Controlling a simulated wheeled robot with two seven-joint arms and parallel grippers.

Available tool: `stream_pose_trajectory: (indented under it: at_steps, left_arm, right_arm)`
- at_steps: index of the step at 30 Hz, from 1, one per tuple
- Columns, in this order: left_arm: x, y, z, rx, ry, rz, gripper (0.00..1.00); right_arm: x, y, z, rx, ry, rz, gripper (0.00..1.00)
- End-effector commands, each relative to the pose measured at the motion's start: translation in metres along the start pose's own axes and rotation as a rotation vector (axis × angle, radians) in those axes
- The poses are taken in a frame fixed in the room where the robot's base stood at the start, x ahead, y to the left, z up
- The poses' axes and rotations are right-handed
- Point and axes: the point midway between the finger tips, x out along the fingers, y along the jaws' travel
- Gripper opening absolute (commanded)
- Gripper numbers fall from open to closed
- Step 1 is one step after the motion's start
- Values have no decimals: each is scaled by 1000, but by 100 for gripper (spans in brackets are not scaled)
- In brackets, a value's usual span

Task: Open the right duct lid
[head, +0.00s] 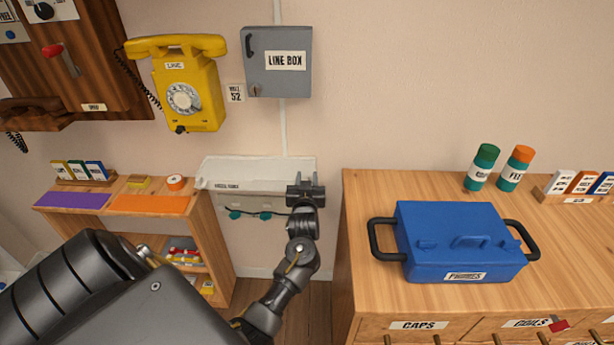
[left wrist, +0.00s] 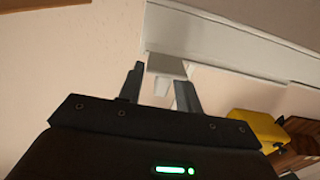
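A broad pale strip (left wrist: 215,38) crosses above the fingers there. My right gripper is in neither view.
A blue toolbox (head: 455,240) sits on the wooden cabinet (head: 365,215) just right of my gripper. A low shelf (head: 200,215) stands left. Teal plugs (head: 250,215) hang below the lid. A yellow phone (head: 190,95) and grey line box (head: 265,62) are on the wall.

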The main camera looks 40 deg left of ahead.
Motion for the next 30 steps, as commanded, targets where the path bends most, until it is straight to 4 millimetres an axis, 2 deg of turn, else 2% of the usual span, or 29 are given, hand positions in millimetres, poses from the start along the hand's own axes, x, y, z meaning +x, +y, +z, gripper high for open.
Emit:
stream_pose_trajectory:
  at_steps: [4,13,14,21,30]
  left_arm:
    - [11,0,-1,0,1,0,35]
    - [13,0,0,0,0,0,35]
    - [13,0,0,0,0,0,33]
    - [13,0,0,0,0,0,2]
    - [13,0,0,0,0,1,0]
  right_arm:
    - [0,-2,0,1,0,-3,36]
    - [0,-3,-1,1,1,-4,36]
    - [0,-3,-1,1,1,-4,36]
    - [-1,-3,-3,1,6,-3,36]
    - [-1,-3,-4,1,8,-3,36]
